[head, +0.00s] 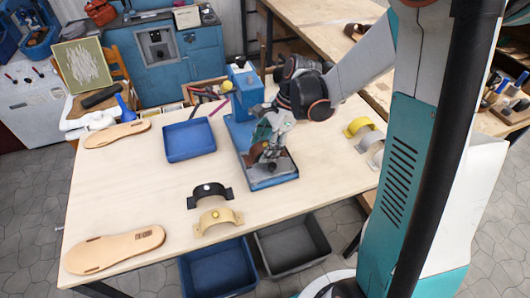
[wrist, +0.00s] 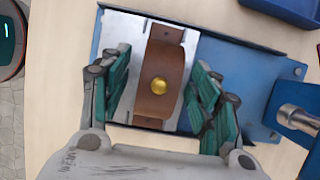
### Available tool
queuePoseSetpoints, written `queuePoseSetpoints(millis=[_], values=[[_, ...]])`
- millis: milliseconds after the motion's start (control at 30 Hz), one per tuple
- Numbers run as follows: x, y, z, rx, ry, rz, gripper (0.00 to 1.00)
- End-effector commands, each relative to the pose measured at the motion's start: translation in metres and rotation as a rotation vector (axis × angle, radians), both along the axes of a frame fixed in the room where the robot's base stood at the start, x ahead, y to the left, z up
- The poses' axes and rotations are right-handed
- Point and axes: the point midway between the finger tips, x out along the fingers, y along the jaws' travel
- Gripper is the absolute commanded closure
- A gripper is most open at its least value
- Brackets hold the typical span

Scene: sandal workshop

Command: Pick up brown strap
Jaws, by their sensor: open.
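The brown strap (wrist: 165,75) is an arched band with a gold stud (wrist: 159,86) at its middle. It sits on a bare metal plate (wrist: 122,25) on the blue press base (wrist: 240,90). My gripper (wrist: 160,68) is open above the plate, with one green-padded finger on each side of the strap. A gap shows between each finger and the strap. In the head view my gripper (head: 266,148) is down over the blue press (head: 244,88) and hides most of the strap.
A blue tray (head: 190,141) lies left of the press. A black strap (head: 209,194) and a tan strap (head: 217,219) lie near the front edge; yellow (head: 358,127) and grey (head: 368,143) straps lie right. Two sandal soles (head: 115,248) (head: 117,134) lie at left.

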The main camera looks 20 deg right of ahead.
Motion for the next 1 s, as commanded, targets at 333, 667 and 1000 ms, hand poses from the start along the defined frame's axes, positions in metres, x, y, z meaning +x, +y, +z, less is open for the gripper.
queuePoseSetpoints(millis=[333,667,1000], values=[[0.000,0.000,0.001,0.000,0.000,-0.001,0.82],[0.000,0.000,0.001,0.000,0.000,-0.001,0.85],[0.000,0.000,0.026,0.000,0.000,-0.001,0.85]])
